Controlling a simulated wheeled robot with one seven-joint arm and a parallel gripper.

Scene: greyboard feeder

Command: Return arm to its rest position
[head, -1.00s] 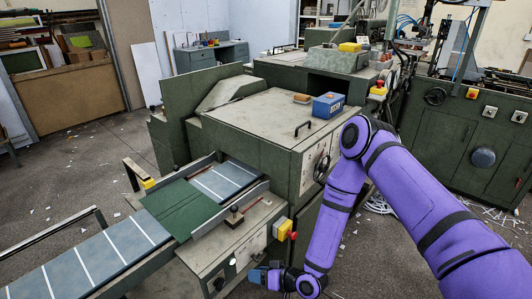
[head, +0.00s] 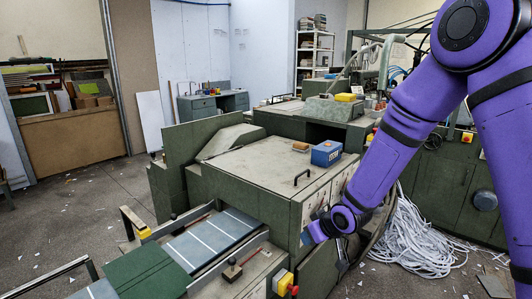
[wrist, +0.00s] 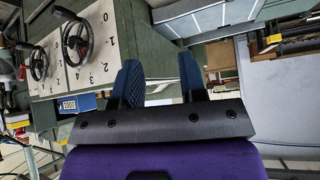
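My purple arm reaches in from the right of the head view, its elbow high and its forearm slanting down to the left. My gripper (head: 308,237) is at the front right side of the green feeder machine (head: 262,163), apart from the boards. In the wrist view my gripper (wrist: 160,84) shows two blue fingers spread apart with nothing between them. Blue-grey boards with white lines (head: 213,238) lie on the feeder table left of my gripper. A green panel (head: 143,273) lies in front of them.
A blue box (head: 326,153) and a brown block (head: 300,146) sit on the machine top. A yellow box with a red button (head: 284,284) is below my gripper. Handwheels (wrist: 77,42) face the wrist camera. White paper strips (head: 415,240) heap on the floor at right.

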